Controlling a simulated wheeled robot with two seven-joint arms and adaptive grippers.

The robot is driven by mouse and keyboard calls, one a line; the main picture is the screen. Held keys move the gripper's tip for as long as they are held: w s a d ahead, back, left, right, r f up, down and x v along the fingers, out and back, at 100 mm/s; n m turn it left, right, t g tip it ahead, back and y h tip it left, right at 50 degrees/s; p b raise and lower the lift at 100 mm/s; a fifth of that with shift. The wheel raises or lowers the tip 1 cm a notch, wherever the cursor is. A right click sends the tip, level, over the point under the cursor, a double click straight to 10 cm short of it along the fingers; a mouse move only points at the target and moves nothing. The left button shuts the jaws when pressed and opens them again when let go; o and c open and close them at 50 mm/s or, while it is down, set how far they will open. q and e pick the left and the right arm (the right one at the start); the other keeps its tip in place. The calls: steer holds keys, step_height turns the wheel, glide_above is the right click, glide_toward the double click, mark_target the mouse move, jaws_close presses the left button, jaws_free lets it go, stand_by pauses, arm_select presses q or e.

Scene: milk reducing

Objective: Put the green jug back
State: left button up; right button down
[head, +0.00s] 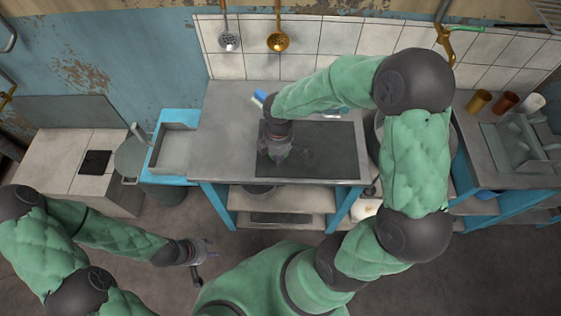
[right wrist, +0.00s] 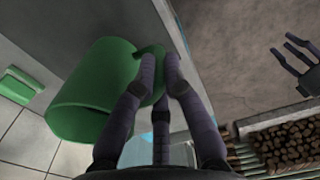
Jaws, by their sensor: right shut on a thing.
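The green jug (right wrist: 90,90) shows in the right wrist view, left of the middle, with its handle (right wrist: 150,75) toward my fingers. My right gripper (right wrist: 160,75) is shut on that handle; the fingers cover part of it. My left gripper (head: 208,251) is empty, low over the floor in front of the counter. Its spread fingers also show at the right edge of the right wrist view (right wrist: 297,55).
The grey counter (head: 225,125) has a dark panel (head: 325,150) and a small blue item (head: 260,95) near its back. Several cups (head: 504,103) and a grey rack (head: 520,140) stand at the right. A blue side table (head: 172,116) is left.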

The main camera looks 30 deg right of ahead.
steer(key=shift+d+f, duration=0.3)
steer(key=shift+f, duration=0.1)
steer(key=shift+w+d+f+b, duration=0.15)
steer(key=shift+f+b, duration=0.5)
steer(key=shift+f, duration=1)
steer(key=c, duration=1.8)
jaws_free()
steer(key=shift+f, duration=0.2)
steer(key=o, duration=0.5)
steer(key=shift+r, duration=0.1)
